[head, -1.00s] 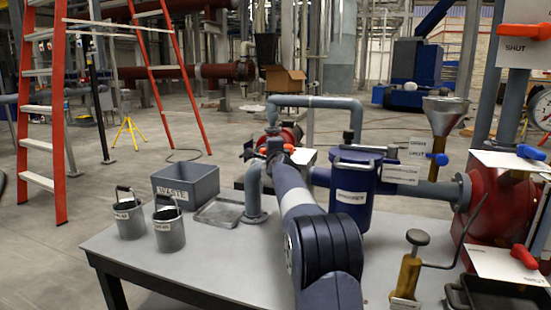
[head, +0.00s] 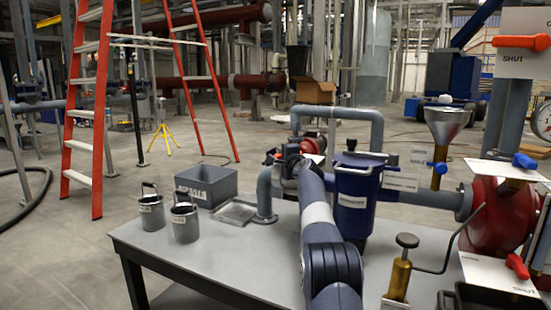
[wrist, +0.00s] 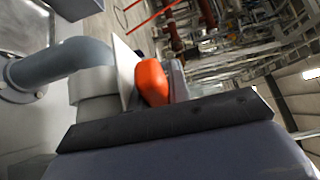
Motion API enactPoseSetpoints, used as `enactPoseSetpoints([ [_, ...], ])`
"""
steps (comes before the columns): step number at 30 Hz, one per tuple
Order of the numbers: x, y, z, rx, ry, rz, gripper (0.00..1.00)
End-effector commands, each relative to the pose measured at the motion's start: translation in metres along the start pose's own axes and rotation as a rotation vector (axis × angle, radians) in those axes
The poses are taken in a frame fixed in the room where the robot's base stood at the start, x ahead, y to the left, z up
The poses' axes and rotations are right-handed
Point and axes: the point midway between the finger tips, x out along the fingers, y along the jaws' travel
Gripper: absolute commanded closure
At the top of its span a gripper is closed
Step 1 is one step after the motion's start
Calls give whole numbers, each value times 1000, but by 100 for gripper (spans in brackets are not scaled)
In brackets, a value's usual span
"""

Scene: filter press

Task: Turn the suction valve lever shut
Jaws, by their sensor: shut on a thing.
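The suction valve lever (wrist: 152,83) is orange-red in the wrist view, just beyond the dark edge of my gripper (wrist: 168,88). It lies against a thin white plate (wrist: 124,72) on a grey pipe fitting (wrist: 95,90). A grey finger shows at its right side; the other finger is not clear. In the head view my gripper (head: 285,156) is at the valve near the bent grey pipe (head: 265,190), with a little of the orange showing beside it. My gripper is shut on the lever. My wrist hides most of the valve, and the lever's exact angle cannot be told.
The blue strainer pot (head: 354,205) stands close right of my arm. A grey waste bin (head: 206,185), two small buckets (head: 184,224) and a shallow tray (head: 236,212) are to the left. A red pump (head: 490,215) and brass hand pump (head: 399,275) stand at right.

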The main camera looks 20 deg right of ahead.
Motion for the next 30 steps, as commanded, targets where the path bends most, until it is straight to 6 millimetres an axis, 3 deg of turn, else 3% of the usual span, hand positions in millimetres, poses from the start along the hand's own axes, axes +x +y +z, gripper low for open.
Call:
enactPoseSetpoints([
  [14, -1, 4, -5, 0, 1, 7, 100],
  [15, -1, 4, -5, 0, 2, 7, 80],
  [21, -1, 3, -4, 0, 1, 4, 64],
  [23, -1, 2, -4, 0, 1, 4, 60],
  [30, -2, 2, -3, 0, 1, 2, 60],
])
